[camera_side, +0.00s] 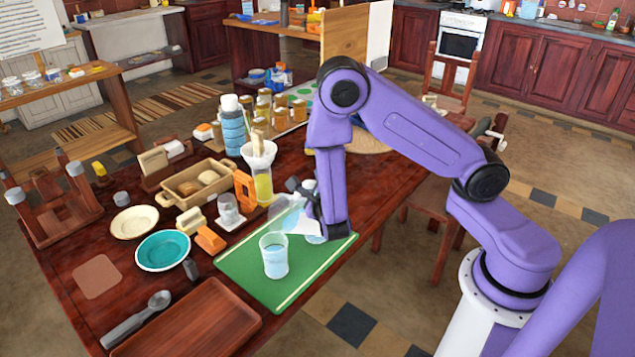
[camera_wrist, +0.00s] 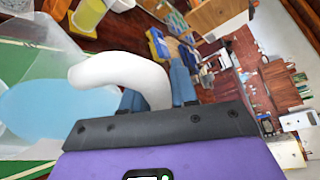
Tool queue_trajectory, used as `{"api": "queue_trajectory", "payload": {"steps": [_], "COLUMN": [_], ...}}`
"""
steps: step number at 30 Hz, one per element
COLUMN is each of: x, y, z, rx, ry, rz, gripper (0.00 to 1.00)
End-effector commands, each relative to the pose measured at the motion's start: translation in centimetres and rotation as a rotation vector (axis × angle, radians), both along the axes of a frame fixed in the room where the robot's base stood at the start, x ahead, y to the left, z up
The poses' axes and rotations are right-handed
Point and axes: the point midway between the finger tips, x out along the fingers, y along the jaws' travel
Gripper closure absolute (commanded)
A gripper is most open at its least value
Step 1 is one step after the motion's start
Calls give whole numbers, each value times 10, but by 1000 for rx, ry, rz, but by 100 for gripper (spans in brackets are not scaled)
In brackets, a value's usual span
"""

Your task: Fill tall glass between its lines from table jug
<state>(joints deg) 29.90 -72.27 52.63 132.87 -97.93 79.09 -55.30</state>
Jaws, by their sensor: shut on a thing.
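The tall glass (camera_side: 274,257) stands upright on a green mat and holds pale blue water over much of its height. Its marking lines are too small to make out. The clear jug (camera_side: 288,218) is just behind and to the right of the glass, partly hidden by my arm, and looks tilted. My gripper (camera_wrist: 157,92) is shut on the jug's white handle (camera_wrist: 115,72). Pale blue water (camera_wrist: 50,108) shows inside the jug in the wrist view. I cannot tell whether water is flowing from the jug into the glass.
The green mat (camera_side: 250,265) lies near the table's right edge. A carafe of yellow liquid (camera_side: 263,188), a small glass (camera_side: 228,208) and orange blocks stand behind and left. A teal bowl (camera_side: 162,250) and wooden tray (camera_side: 190,325) lie left and in front.

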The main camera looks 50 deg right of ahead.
Motion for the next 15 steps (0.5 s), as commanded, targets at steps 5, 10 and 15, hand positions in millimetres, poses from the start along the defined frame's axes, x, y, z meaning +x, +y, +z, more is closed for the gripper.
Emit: {"api": "queue_trajectory", "payload": {"steps": [5, 10, 15], "x": [3, 5, 5], "y": [-8, -11, -14], "z": [-6, -9, -10], "rx": [95, 153, 232], "ry": [-36, -56, -84], "rz": [38, 62, 68], "gripper": [100, 100, 100]}}
